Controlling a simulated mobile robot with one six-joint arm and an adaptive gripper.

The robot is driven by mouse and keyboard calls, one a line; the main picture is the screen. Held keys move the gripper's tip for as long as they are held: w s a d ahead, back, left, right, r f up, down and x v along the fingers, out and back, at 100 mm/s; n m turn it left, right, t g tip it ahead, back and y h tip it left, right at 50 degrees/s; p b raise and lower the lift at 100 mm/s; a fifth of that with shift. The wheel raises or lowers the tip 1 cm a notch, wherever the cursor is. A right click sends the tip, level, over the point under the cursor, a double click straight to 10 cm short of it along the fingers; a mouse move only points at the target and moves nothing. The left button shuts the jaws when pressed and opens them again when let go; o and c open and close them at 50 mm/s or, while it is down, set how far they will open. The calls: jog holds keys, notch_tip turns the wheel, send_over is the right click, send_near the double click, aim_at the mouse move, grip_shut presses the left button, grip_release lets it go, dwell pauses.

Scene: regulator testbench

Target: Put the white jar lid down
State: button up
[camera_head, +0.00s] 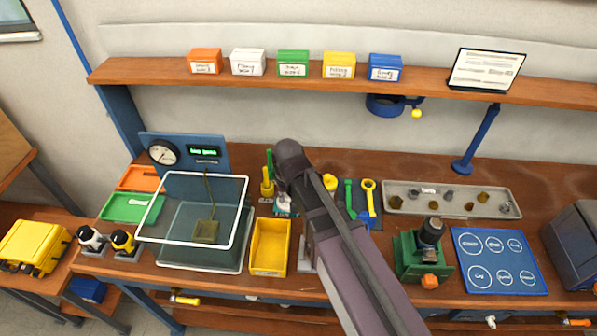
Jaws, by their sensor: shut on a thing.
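My arm reaches in from the lower right, and its dark wrist hides most of my gripper (284,208). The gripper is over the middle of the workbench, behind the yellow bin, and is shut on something. Only a small pale patch shows at the fingers. I take it to be the white jar lid, but its outline and tilt cannot be made out. I cannot tell whether it touches the bench.
A yellow open bin (269,247) stands in front of the gripper. A clear tank with a white rim (246,200) is left. A green fixture (407,262), a blue board (500,262) and a grey tray (400,199) are right. Yellow and green tools (369,200) lie behind my arm.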

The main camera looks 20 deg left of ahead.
jog(key=shift+w, duration=0.15)
jog(key=w+a, duration=0.1)
jog(key=w, duration=0.5)
jog(key=w+a+f+b, duration=0.1)
jog(key=w+a, duration=0.1)
jog(key=w, duration=0.4)
jog(key=w+a, duration=0.1)
jog(key=w, duration=0.6)
jog(key=shift+a+f, duration=0.2)
jog(key=shift+a, duration=0.15)
jog(key=shift+s+f+b, duration=0.1)
jog(key=shift+f+b, duration=0.8)
jog(key=shift+b, duration=0.15)
notch_tip(320, 180, down, 3)
jog(key=b, duration=0.3)
jog(key=shift+f, duration=0.2)
jog(key=shift+f+b, duration=0.25)
jog(key=shift+b, duration=0.2)
jog(key=shift+f, duration=0.15)
